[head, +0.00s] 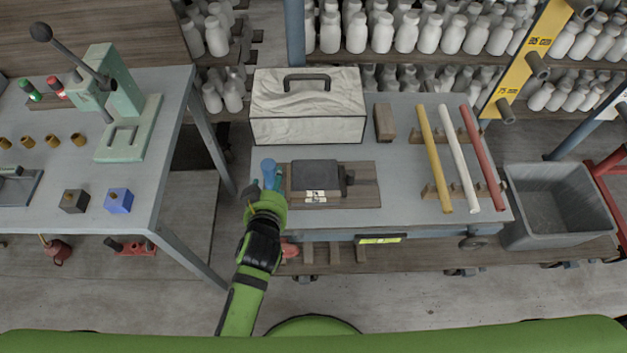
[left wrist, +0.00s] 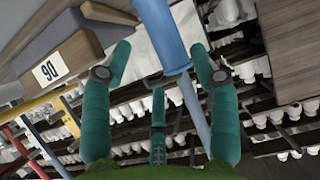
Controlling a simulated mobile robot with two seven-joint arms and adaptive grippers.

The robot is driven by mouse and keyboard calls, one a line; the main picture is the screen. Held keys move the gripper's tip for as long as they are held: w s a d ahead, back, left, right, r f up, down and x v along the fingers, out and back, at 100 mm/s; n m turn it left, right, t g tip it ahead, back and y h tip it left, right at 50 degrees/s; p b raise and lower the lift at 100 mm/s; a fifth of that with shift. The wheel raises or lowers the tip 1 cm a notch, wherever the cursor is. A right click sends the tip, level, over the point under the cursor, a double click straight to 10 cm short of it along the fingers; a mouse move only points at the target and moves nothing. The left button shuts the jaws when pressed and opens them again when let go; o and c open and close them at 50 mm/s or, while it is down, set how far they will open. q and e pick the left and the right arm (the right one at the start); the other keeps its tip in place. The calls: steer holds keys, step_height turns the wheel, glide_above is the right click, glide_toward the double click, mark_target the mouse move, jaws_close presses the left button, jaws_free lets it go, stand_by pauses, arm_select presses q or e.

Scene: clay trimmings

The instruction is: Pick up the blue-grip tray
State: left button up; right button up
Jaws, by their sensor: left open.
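A brown wooden tray (head: 360,195) lies on the grey cart top and bears a dark grey block (head: 315,175) with white labels. A blue grip (head: 268,166) shows at the tray's left end; its join to the tray is hidden. My left gripper (head: 266,182) is at that blue grip, left of the block. In the left wrist view the blue grip (left wrist: 163,35) runs between the spread teal fingers of my left gripper (left wrist: 163,75), which is open. I cannot tell whether a finger touches the grip. My right gripper is out of view.
A pale case with a dark handle (head: 308,110) stands behind the tray. Yellow, white and red rods (head: 458,155) lie on holders to the right. A grey bin (head: 560,205) stands right of the cart. A workbench (head: 120,90) with a green press is at left.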

mark_target(273, 176)
arm_select(q)
steer(key=shift+f+p+x, duration=0.15)
steer(key=shift+p+x, duration=0.15)
steer(key=shift+x, duration=1.35)
steer(key=shift+f+p+x, duration=0.15)
steer(key=shift+p+x, duration=0.15)
steer(key=shift+x, duration=1.4)
steer(key=shift+s, duration=0.2)
steer(key=shift+c, duration=0.4)
jaws_close()
steer(key=shift+w+r, duration=0.1)
steer(key=shift+r, duration=0.05)
